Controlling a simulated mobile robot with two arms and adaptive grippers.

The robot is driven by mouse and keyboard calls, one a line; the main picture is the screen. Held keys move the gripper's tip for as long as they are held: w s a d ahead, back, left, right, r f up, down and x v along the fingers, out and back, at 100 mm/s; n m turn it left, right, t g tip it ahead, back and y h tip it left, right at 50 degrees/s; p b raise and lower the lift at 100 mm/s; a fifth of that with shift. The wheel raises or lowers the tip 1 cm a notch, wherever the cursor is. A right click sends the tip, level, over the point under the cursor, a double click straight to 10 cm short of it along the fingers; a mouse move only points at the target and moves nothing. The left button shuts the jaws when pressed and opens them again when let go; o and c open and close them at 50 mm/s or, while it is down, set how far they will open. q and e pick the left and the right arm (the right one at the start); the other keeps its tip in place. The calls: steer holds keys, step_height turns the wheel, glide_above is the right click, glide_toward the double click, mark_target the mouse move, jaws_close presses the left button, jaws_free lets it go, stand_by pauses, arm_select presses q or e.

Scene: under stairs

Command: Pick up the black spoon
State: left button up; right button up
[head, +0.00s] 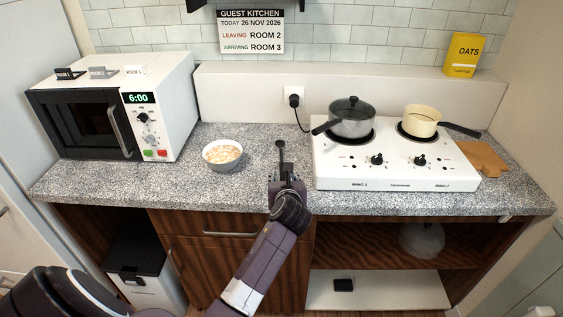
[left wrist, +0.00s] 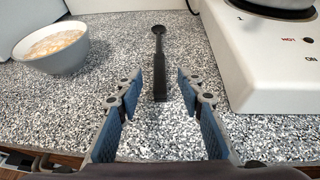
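The black spoon (head: 281,147) lies on the speckled grey counter, between the bowl and the hob. Its bowl end points to the back wall and its handle towards me. In the left wrist view the spoon (left wrist: 159,72) lies straight ahead, with the near end of its handle between the fingertips as seen there. My left gripper (head: 286,179) is over the front part of the counter at the handle's near end. In the left wrist view the left gripper (left wrist: 158,88) is open, with a clear gap on both sides of the handle. My right gripper is not visible.
A white bowl of food (head: 222,156) stands left of the spoon. A white two-burner hob (head: 390,180) stands close on the right, with a lidded pot (head: 352,121) and a cream pan (head: 421,122). A microwave (head: 80,125) fills the left end. The speckled counter (head: 255,190) is clear around the spoon.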

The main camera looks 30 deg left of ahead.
mark_target(281, 159)
arm_select(q)
steer(key=shift+w+a+f, duration=0.35)
steer(key=shift+w+a, duration=0.05)
steer(key=shift+w, duration=0.1)
steer(key=x, duration=0.3)
steer(key=shift+w+a+f, duration=0.1)
steer(key=shift+f, duration=0.2)
steer(key=shift+w+a+f, duration=0.15)
steer(key=shift+w, duration=0.05)
jaws_close()
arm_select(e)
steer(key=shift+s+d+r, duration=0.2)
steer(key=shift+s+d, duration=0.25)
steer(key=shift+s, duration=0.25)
